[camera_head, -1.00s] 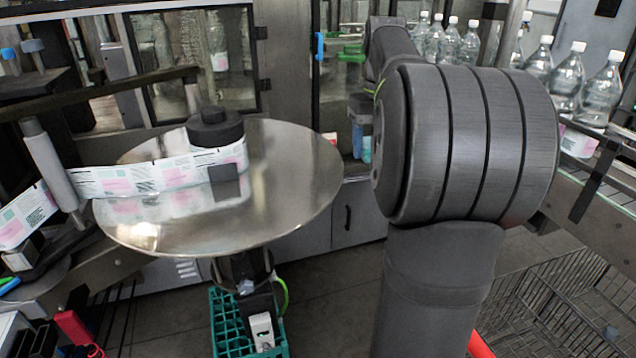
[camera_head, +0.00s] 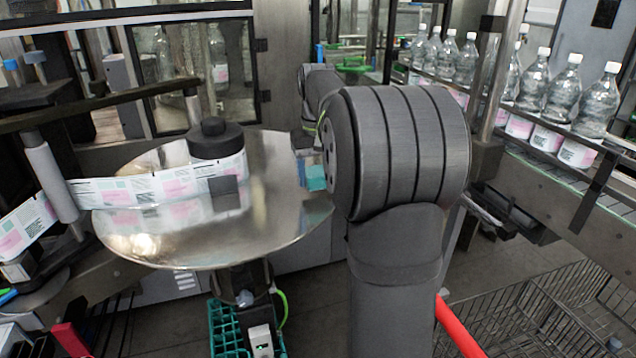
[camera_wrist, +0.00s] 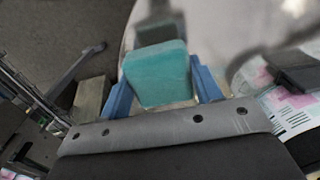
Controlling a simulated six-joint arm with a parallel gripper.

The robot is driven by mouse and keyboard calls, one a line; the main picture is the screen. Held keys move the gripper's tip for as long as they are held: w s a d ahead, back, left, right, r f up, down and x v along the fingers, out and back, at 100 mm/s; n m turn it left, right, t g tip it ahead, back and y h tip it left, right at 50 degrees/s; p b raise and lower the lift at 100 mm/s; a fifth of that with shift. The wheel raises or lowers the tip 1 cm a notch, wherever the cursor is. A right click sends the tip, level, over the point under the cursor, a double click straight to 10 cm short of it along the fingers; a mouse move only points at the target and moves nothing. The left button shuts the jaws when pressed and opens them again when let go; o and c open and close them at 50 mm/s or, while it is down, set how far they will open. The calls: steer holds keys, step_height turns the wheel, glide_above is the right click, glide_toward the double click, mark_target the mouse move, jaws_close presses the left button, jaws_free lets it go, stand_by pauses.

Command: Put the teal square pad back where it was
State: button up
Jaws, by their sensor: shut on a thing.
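The teal square pad (camera_wrist: 157,74) sits between the two blue fingers of my gripper (camera_wrist: 163,88) in the wrist view. The gripper is shut on it. In the head view a teal patch of the pad (camera_head: 316,178) shows at the right edge of the round metal disc (camera_head: 285,210), just left of my arm's big joint. My arm hides most of the gripper there. In the wrist view the shiny disc lies behind the pad. I cannot tell whether the pad touches it.
A label reel with a black hub (camera_head: 216,140) stands on the disc, and its label strip (camera_head: 140,188) runs left to a roller (camera_head: 50,175). Bottles (camera_head: 560,85) line a conveyor at the right. A wire cart (camera_head: 540,310) stands low right. A green crate (camera_head: 225,335) is below the disc.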

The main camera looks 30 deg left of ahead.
mark_target(318, 183)
steer(key=shift+f, duration=1.35)
steer(key=shift+f, duration=0.15)
steer(key=o, duration=1)
step_height(318, 183, up, 12)
steer(key=shift+r, duration=0.15)
steer(key=shift+f, duration=4.15)
